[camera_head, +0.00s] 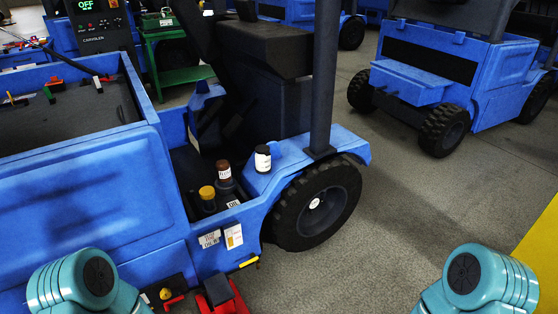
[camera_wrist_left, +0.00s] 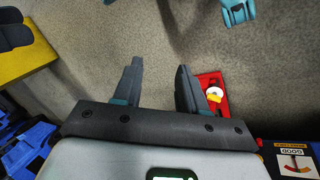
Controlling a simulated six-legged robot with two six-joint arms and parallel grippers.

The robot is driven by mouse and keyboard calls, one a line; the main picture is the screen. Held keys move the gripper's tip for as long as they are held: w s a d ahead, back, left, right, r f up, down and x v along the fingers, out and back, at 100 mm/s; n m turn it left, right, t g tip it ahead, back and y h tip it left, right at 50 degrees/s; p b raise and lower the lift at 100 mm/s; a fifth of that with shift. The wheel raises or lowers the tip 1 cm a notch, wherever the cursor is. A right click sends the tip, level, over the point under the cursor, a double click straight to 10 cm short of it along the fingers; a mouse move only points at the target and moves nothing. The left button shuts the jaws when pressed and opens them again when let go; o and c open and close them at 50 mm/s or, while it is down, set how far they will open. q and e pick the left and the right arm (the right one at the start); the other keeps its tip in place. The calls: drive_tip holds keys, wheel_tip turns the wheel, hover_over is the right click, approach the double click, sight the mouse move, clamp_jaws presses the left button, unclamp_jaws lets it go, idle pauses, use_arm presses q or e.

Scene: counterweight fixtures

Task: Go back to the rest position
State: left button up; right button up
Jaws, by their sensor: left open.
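My left gripper (camera_wrist_left: 158,68) is open in the left wrist view. Its two dark fingers stand apart with only grey floor between them, and it holds nothing. In the head view only teal links of my two arms show, at the bottom left and bottom right. Neither gripper is visible there. A teal part of mine also shows at the top of the left wrist view, but no right gripper fingers can be made out.
A blue vehicle (camera_head: 85,195) with a black wheel (camera_head: 316,205) stands close in front. Bottles, including a white one (camera_head: 262,159), stand on it. A red tray (camera_wrist_left: 222,108) lies beside a left finger. Another blue vehicle (camera_head: 505,75) stands at the right. Grey floor (camera_head: 400,210) between is clear.

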use_arm(q)
wheel_tip(320, 180, up, 16)
drive_tip(key=s+n+p, duration=0.2)
drive_tip(key=n+p, duration=0.1)
drive_tip(key=p, duration=1.2)
drive_tip(key=shift+s+a+r+y, duration=0.25)
drive_tip(key=shift+y, duration=0.05)
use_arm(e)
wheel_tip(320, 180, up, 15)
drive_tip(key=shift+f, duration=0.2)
use_arm(q)
drive_tip(key=shift+a, duration=0.15)
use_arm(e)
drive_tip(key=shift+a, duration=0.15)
